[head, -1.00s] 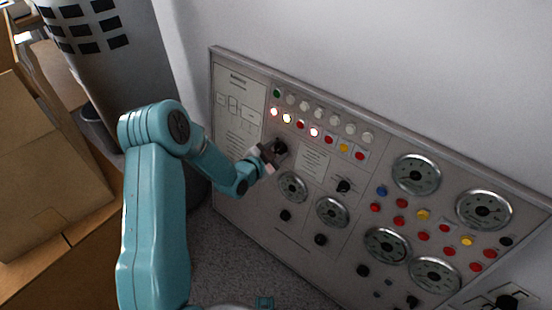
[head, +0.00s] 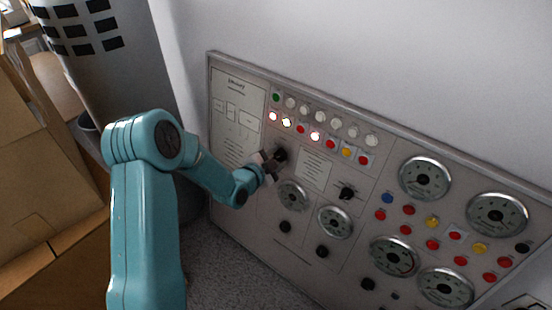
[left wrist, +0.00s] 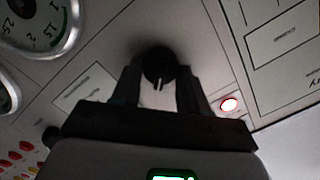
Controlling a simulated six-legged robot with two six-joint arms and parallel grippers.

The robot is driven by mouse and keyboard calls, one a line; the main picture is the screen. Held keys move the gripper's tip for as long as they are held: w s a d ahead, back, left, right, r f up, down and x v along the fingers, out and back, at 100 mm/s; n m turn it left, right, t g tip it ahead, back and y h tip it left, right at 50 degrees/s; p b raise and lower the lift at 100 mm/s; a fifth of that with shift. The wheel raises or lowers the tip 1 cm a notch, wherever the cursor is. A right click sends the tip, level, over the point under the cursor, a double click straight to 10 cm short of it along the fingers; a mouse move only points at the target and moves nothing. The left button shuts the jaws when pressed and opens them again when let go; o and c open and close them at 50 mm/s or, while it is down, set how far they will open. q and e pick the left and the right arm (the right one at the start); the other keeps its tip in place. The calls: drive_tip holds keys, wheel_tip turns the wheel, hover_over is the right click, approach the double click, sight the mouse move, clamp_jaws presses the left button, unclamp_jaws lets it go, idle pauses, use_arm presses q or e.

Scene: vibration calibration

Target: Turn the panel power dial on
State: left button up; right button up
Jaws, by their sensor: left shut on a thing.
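The control panel (head: 240,165) is a grey board leaning against the wall, with gauges, lamps and black knobs. My left gripper (head: 270,163) is at a black dial (head: 281,154) in the panel's upper left part, below the row of lit lamps. In the left wrist view the same dial (left wrist: 158,62) has a white pointer mark and sits between the two fingers of my left gripper (left wrist: 158,78). The fingers are shut on it from both sides. Part of the dial is hidden by the gripper in the head view. My right gripper is out of view.
Several lamps (head: 315,136) above the dial glow red or white. Another black knob (head: 346,193) and a round gauge (head: 291,195) are close by. Cardboard boxes (head: 45,170) and a grey bin (head: 120,75) stand at the left. The wall above is bare.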

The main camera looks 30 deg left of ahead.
use_arm(q)
drive_tip(key=o, duration=1)
drive_tip(key=shift+o, duration=0.2)
drive_tip(key=p+v, duration=0.5)
drive_tip(key=v, duration=1.1)
drive_tip(key=shift+s+p, duration=0.2)
drive_tip(key=shift+p, duration=0.2)
drive_tip(key=shift+d, duration=0.1)
